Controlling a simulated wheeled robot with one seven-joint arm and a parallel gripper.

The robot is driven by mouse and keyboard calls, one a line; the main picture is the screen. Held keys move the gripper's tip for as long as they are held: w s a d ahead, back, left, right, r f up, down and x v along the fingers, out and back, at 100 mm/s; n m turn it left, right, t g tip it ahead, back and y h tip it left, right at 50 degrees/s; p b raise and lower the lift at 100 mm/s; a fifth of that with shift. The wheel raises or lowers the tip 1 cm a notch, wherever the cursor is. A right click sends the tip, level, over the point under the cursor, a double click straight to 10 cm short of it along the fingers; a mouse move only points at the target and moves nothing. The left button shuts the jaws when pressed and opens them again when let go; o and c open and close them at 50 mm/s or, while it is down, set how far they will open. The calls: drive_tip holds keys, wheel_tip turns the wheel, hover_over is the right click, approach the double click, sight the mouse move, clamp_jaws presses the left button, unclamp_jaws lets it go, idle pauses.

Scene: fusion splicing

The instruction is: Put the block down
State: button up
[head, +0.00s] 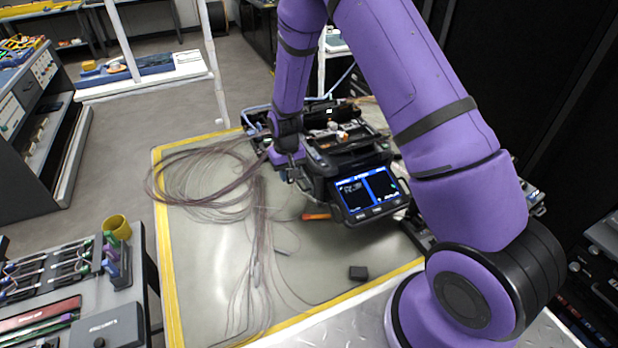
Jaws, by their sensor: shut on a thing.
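My gripper (297,177) is at the end of the purple arm, low beside the left side of the fusion splicer. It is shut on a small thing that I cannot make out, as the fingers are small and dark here. The splicer (347,165) has a lit blue screen (368,193) facing the front.
The grey mat (200,260) has a yellow border. Loops of thin fibre (205,180) cover its left part, with strands running forward. An orange-tipped item (316,216) lies by the splicer. A tool bench (105,300) with a yellow cup (117,226) stands at left.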

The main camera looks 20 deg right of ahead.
sight(290, 198)
drive_tip(key=shift+f, duration=4.2)
drive_tip(key=shift+f, duration=0.2)
drive_tip(key=o, duration=0.6)
drive_tip(key=shift+r, duration=0.1)
